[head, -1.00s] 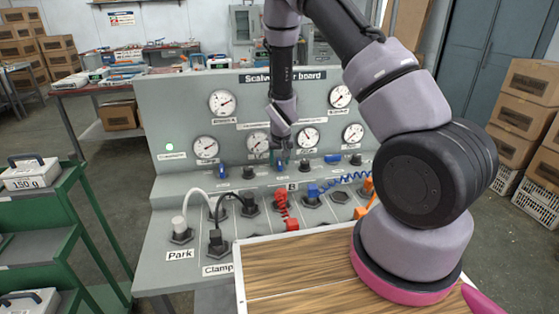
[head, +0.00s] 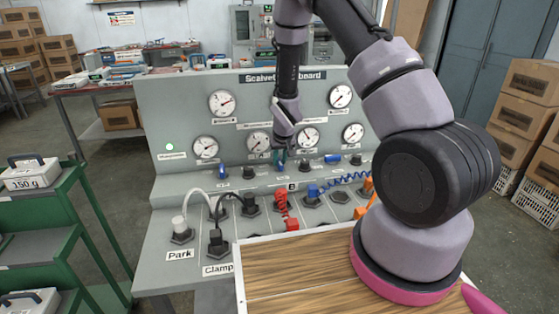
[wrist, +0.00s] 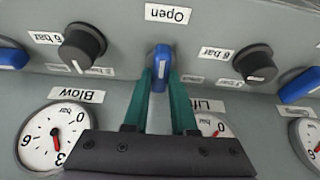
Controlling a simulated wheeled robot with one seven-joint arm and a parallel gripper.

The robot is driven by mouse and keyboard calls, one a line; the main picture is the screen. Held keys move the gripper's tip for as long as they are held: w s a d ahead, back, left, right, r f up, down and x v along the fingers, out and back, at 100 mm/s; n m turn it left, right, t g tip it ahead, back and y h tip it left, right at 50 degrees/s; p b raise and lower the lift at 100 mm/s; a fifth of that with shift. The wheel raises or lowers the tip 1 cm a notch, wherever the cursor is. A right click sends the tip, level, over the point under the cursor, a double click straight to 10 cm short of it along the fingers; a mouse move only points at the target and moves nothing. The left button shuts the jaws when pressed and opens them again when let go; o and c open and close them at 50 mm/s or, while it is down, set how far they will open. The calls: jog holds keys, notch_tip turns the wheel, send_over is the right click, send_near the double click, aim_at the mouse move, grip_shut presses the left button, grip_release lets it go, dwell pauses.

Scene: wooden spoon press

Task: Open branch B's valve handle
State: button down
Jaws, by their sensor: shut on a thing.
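My gripper (head: 279,158) reaches down to the sloped face of the control board, in its lower middle. In the wrist view its teal fingers (wrist: 162,78) are shut on a blue valve handle (wrist: 160,66), one on each side. The handle lies in line with the fingers, and an "Open" label (wrist: 168,14) is just beyond its far end. A "B" label (head: 292,187) is on the board just below my gripper in the head view. The handle is mostly hidden by the fingers there.
Black knobs (wrist: 82,48) (wrist: 253,63) flank the held handle. Other blue handles (head: 222,172) (head: 332,159) are further along the row. Gauges (head: 206,147) stand above; plugged hoses and a red coiled hose (head: 282,204) lie below. A wooden worktop (head: 300,265) is in front.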

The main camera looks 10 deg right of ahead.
jog(key=c, duration=0.7)
grip_release()
jog(key=shift+r, duration=0.15)
jog(key=v, duration=1)
jog(key=shift+s+r, duration=0.2)
jog(key=shift+s, duration=0.05)
jog(key=shift+r, duration=0.1)
jog(key=s+d+r+m+t+y, duration=0.15)
jog(key=s+r, duration=0.25)
jog(key=r, duration=0.7)
jog(key=s+d+r+m+g+h, duration=0.1)
jog(key=s+d+r, duration=0.25)
jog(key=r, duration=0.75)
jog(key=s+r, duration=0.3)
jog(key=s, duration=0.3)
jog(key=s+r+m+t+y, duration=0.1)
jog(key=s+r, duration=0.3)
jog(key=s, duration=0.2)
jog(key=s+d+r+m+t, duration=0.1)
jog(key=s+r, duration=0.3)
jog(key=s, duration=0.2)
jog(key=shift+s+y, duration=0.25)
jog(key=shift+s, duration=0.15)
